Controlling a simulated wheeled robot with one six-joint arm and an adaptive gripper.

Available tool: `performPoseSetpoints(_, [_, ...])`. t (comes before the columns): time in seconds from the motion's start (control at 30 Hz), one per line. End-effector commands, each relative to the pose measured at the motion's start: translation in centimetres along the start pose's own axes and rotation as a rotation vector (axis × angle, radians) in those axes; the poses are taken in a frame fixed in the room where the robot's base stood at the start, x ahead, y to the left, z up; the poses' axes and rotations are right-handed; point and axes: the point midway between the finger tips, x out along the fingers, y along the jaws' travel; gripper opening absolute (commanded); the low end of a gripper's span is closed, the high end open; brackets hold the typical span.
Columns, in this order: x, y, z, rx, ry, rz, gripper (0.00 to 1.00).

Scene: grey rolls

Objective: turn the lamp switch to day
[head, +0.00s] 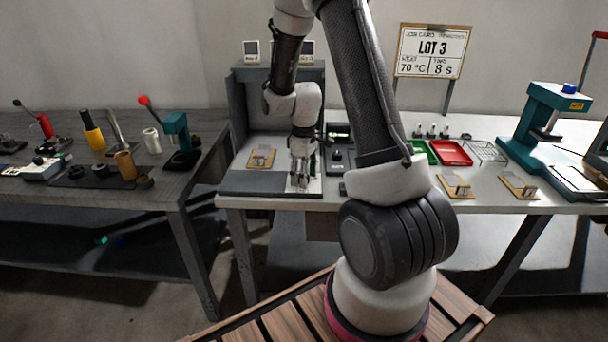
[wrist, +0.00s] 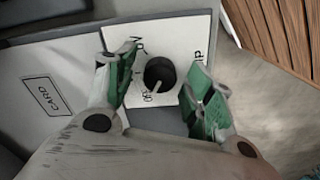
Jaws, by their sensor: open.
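The lamp switch is a round black knob (wrist: 160,73) with a white pointer line, on a white label plate (wrist: 172,28). The pointer is toward the bottom of the wrist view, slightly left, at partly covered lettering. Other lettering at the plate's upper left and right is cut by my fingers, and I cannot read which mark is day. My gripper (wrist: 164,66) is open, with one green-padded finger on each side of the knob; gaps show between. In the head view my gripper (head: 302,178) points down at the plate, and hides the knob.
A wooden card holder (head: 261,158) stands left of my gripper inside a grey booth (head: 240,120). Right along the bench are a green tray (head: 424,150), a red tray (head: 451,153), more wooden holders (head: 456,187) and a teal press (head: 552,105). A LOT 3 sign (head: 432,50) stands behind.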

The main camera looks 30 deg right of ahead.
Motion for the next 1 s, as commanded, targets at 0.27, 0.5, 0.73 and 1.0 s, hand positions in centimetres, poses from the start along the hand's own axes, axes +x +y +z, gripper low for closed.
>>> performPoseSetpoints(0.27, [-0.04, 0.01, -0.01, 0.0, 0.0, 0.0, 0.3])
performPoseSetpoints(0.5, [-0.06, 0.01, -0.01, 0.001, 0.0, 0.0, 0.07])
performPoseSetpoints(0.73, [-0.07, 0.01, -0.02, 0.035, 0.001, 0.001, 0.07])
performPoseSetpoints(1.0, [-0.08, 0.02, -0.02, 0.192, 0.001, 0.001, 0.07])
